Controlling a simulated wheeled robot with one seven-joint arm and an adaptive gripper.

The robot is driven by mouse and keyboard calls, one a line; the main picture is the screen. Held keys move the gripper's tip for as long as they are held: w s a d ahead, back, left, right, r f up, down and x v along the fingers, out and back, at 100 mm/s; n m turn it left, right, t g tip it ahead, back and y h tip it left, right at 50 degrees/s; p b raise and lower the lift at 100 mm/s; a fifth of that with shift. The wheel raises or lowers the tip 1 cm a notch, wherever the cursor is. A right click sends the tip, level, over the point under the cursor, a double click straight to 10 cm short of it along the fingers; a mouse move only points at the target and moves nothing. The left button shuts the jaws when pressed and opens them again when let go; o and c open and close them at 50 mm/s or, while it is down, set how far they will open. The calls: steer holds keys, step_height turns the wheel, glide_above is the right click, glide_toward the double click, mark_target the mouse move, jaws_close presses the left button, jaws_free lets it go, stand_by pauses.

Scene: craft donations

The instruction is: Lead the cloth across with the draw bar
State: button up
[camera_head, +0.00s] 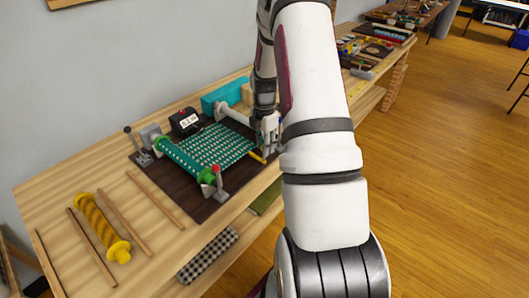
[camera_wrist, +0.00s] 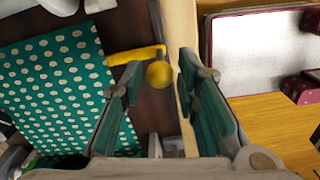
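The green cloth with pale dots (camera_head: 222,148) lies stretched over a dark brown board (camera_head: 185,198), coming off a roll (camera_head: 182,158) on its left. The yellow draw bar (camera_head: 257,157) sits at the cloth's right edge; in the wrist view the bar (camera_wrist: 137,55) ends in a round yellow knob (camera_wrist: 160,74). My gripper (camera_head: 268,143) is over the right side of the board by the bar. In the wrist view my gripper (camera_wrist: 160,95) has its fingers apart, with the knob showing in the gap. Neither finger clearly touches it. My arm hides part of the board's right side.
A black counter box (camera_head: 187,122) and a teal block (camera_head: 226,97) stand behind the cloth. A red-knobbed lever (camera_head: 215,176) stands at the front. A yellow spindle (camera_head: 102,228) and several wooden sticks lie at the left. A checkered roll (camera_head: 208,254) is at the front.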

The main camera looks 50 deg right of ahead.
steer(key=shift+f, duration=1.85)
jaws_close()
